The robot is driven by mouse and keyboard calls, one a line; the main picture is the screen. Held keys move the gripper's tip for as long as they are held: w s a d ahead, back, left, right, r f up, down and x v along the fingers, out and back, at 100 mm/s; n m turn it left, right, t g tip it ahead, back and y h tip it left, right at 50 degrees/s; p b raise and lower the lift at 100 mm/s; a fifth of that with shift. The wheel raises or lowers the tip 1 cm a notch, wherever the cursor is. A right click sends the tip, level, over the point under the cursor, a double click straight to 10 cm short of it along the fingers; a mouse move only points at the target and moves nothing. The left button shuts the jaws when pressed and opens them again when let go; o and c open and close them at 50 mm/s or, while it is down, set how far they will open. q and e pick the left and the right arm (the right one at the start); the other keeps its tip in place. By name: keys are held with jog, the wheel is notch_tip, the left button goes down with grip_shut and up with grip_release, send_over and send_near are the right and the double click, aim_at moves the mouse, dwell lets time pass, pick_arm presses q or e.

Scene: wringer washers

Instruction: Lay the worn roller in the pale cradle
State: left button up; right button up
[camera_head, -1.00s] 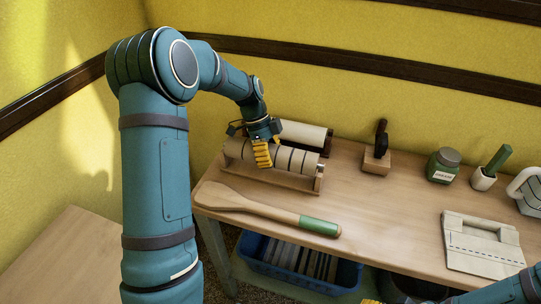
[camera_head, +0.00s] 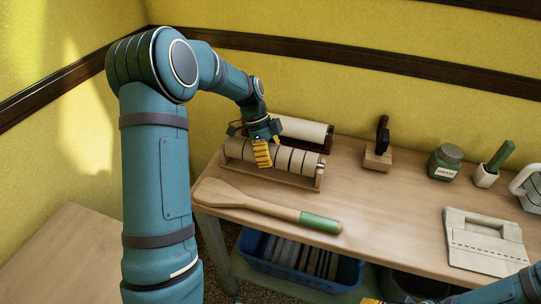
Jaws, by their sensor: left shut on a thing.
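The worn roller (camera_head: 289,158), pale with dark bands, lies lengthwise along the pale wooden cradle (camera_head: 282,179), between its end pieces as far as I can see. Whether it rests fully on the cradle is hard to tell. My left gripper (camera_head: 262,155) comes down from above with yellow fingers shut on the roller, left of its middle. The fingers hide part of the roller. Only a yellow tip of my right gripper (camera_head: 371,301) shows at the bottom edge, away from the cradle.
A white roller (camera_head: 303,130) in a dark cradle (camera_head: 328,140) stands close behind. A green-handled wooden paddle (camera_head: 262,206) lies in front. A stamp-like tool on a block (camera_head: 377,158), green jar (camera_head: 444,163), white cup (camera_head: 485,177) and pale board (camera_head: 484,243) are to the right. A blue crate (camera_head: 298,266) sits below.

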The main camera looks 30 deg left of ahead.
pick_arm(q)
jog(key=shift+f+b, duration=0.5)
jog(key=shift+f, duration=0.1)
jog(key=o, duration=1.4)
jog(key=shift+r, duration=0.1)
jog(key=shift+r+p, duration=2.9)
jog(key=shift+r, duration=1.55)
